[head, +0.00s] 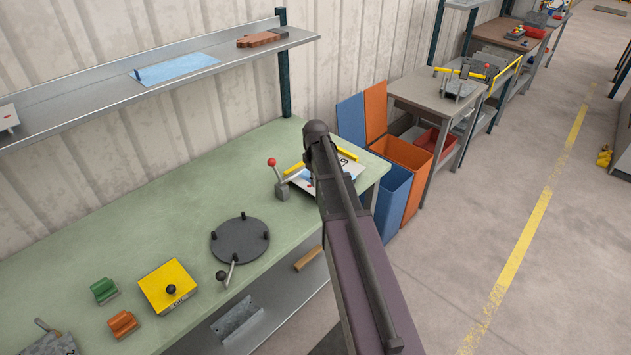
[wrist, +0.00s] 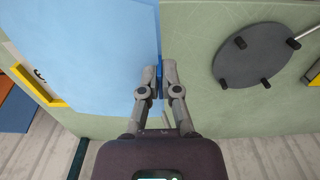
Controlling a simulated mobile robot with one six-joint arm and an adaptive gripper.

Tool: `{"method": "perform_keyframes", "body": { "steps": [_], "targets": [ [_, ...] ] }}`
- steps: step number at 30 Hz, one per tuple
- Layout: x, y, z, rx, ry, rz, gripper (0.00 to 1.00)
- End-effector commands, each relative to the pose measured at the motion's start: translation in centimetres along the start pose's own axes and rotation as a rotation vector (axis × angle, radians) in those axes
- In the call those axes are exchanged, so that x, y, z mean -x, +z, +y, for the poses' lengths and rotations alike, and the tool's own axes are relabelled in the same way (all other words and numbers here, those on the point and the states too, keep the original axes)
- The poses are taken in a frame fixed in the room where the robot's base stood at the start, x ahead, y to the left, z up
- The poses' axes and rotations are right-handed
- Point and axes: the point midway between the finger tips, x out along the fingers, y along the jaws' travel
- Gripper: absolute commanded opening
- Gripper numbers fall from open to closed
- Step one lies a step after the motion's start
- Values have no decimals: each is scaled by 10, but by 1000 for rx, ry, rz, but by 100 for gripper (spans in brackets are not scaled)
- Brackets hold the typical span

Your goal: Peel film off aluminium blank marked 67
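The light blue film (wrist: 95,50) fills the upper left of the wrist view, a broad sheet with its right edge at my fingertips. My gripper (wrist: 161,76) has its fingers close together, with a darker blue strip of the film's edge between them. Part of the white blank (wrist: 38,77) with a black mark shows at the left beside the film. In the head view the blank (head: 345,162) lies at the bench's right end, mostly hidden by my arm. Only part of its number shows there, so I cannot read 67. My gripper is hidden in the head view.
A red-knobbed lever (head: 281,180) and yellow bars (head: 348,155) are beside the blank. A dark pegged disc (head: 240,240) and yellow block (head: 168,287) stand on the green bench (head: 120,225). Blue (head: 392,200) and orange (head: 405,160) bins stand past its right end. A shelf (head: 90,95) overhangs.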

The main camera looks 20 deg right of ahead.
Motion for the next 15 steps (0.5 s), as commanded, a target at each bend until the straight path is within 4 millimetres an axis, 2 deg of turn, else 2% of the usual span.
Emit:
{"method": "perform_keyframes", "body": {
  "steps": [3,15],
  "targets": [
    [12,0,0,0,0,0,0],
    [37,0,0,0,0,0,0]
  ]
}}
